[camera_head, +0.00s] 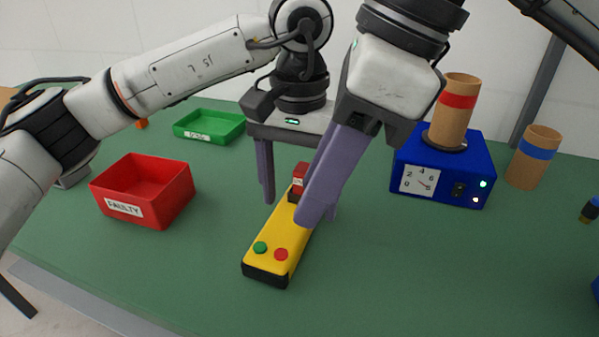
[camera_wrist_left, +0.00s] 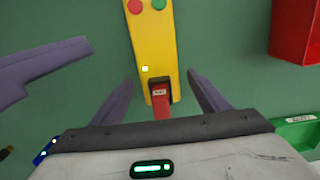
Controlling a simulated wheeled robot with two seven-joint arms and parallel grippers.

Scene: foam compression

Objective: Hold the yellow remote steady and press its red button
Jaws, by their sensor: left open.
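The yellow remote (camera_head: 268,238) lies on the green table, its near end towards me. It has a red button (camera_head: 281,254) and a green button (camera_head: 260,247) side by side near that end, and a labelled red part (camera_head: 300,175) at its far end. My left gripper (camera_head: 300,208) is open, its fingers on either side of the far part of the remote; the left wrist view shows gaps between them and the remote (camera_wrist_left: 152,40). My right gripper (camera_head: 315,222) hangs over the remote's right side, hiding part of it. Its finger opening is unclear.
A red bin (camera_head: 150,215) labelled faulty stands left, with a green tray (camera_head: 208,137) behind it. A blue device (camera_head: 440,200) with a dial carries a red-banded cylinder (camera_head: 458,88) at the right. A blue-banded cylinder (camera_head: 535,170) stands beside it.

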